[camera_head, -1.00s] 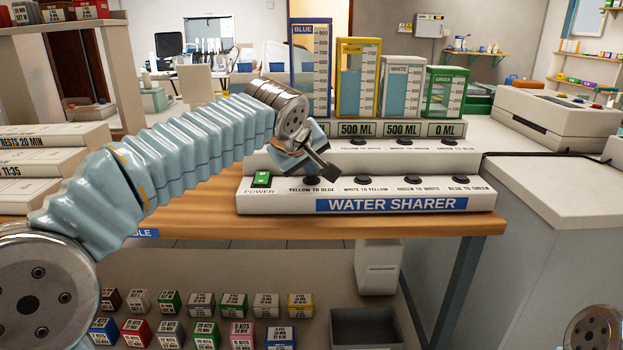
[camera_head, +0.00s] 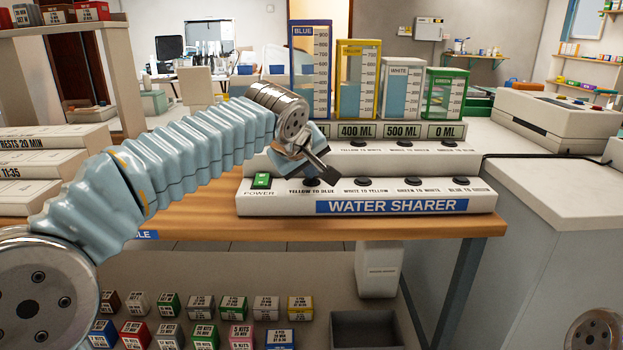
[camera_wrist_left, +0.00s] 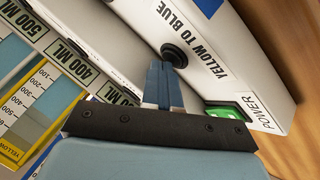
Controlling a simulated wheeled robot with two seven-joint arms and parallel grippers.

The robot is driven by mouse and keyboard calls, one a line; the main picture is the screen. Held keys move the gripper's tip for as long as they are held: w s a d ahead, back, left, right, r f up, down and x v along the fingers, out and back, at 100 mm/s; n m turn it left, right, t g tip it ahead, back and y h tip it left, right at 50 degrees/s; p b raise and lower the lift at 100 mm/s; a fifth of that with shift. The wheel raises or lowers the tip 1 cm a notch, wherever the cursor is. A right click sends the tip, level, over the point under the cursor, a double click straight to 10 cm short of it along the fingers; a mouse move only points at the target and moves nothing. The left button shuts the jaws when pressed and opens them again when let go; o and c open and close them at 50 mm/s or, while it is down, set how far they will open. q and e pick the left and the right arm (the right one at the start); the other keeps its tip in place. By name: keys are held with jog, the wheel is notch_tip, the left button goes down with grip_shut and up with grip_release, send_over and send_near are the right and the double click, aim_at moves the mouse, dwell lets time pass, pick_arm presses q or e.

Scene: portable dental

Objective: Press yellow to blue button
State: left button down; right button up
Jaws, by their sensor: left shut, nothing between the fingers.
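The white water sharer panel (camera_head: 480,203) stands on the wooden table. Its yellow-to-blue button is a round black knob, clear in the left wrist view (camera_wrist_left: 174,54) and mostly covered by my gripper in the head view. My left gripper (camera_head: 327,178) is shut and empty, its tips at this button; in the wrist view the fingertips (camera_wrist_left: 163,70) look close to or touching it, I cannot tell which. The yellow tank (camera_head: 357,80) has the display reading 400 ML (camera_head: 357,131). The blue tank (camera_head: 310,70) is taller; its display is mostly hidden by my gripper.
The green power switch (camera_head: 262,181) is left of the button. The white-to-yellow button (camera_head: 364,182) and others lie to the right. The white tank (camera_head: 402,88) reads 500 ML and the green tank (camera_head: 445,95) reads 0 ML. Stacked white boxes (camera_head: 55,137) stand at left.

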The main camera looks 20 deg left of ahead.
aim_at(309, 182)
pick_arm(q)
jog(key=shift+r+p, duration=0.45)
jog(key=shift+r, duration=0.25)
notch_tip(309, 182, up, 5)
jog(key=p, duration=0.4)
